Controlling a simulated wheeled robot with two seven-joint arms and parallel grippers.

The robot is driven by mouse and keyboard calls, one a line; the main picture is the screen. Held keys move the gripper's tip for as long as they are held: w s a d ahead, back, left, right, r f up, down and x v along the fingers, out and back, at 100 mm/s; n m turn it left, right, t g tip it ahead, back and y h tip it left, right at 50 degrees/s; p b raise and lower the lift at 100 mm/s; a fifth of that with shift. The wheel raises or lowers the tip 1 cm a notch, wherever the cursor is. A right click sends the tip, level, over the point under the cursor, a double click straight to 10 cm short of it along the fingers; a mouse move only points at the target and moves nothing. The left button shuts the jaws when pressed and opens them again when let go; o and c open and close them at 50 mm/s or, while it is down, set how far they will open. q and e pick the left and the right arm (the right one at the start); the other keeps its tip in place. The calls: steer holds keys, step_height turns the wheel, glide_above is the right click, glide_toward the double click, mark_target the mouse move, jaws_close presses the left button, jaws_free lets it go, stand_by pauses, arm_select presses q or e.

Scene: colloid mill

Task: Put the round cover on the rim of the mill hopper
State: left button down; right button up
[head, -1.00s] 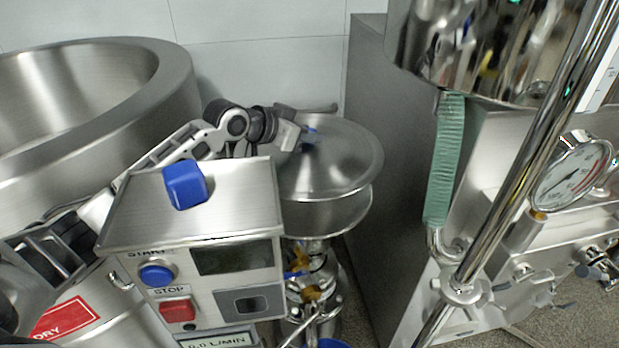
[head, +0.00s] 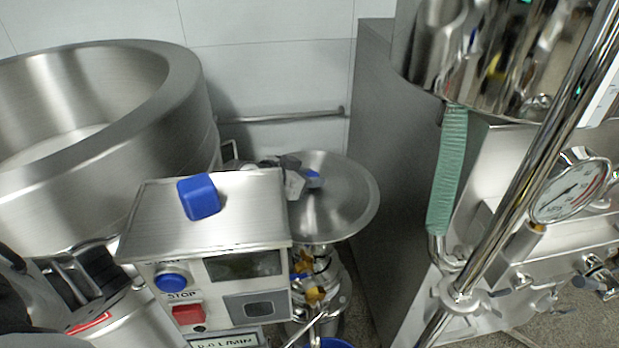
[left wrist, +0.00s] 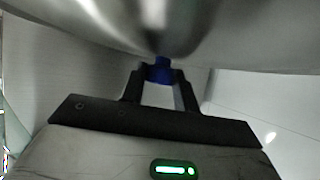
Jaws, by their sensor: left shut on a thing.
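The round cover (head: 343,205) is a steel disc right of centre in the head view, with a blue knob (head: 313,179) on top. My left gripper (head: 299,182) is shut on this knob, reaching in from behind the control box. In the left wrist view, the gripper fingers (left wrist: 159,76) pinch the blue knob (left wrist: 159,68) below a blurred, shiny metal surface. The cover hides the mill hopper from above. I cannot tell whether it touches the rim or sits a little above it. Mill parts (head: 315,268) show under the cover. My right gripper is not in view.
A control box (head: 215,220) with a blue block on top stands close in front of the cover. A large steel vessel (head: 190,115) is at the left. A tall grey cabinet (head: 385,150) stands just right of the cover. A pipe with a pressure gauge (head: 570,190) is farther right.

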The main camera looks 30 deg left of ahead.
arm_select(q)
steer(key=shift+f, duration=0.1)
steer(key=c, duration=1.1)
jaws_free()
steer(key=shift+o, duration=0.2)
steer(key=shift+s+r, duration=0.1)
steer(key=shift+r, duration=0.2)
steer(key=p+v, duration=0.1)
steer(key=v, duration=1)
steer(key=shift+s+a, duration=0.15)
steer(key=shift+s, duration=0.2)
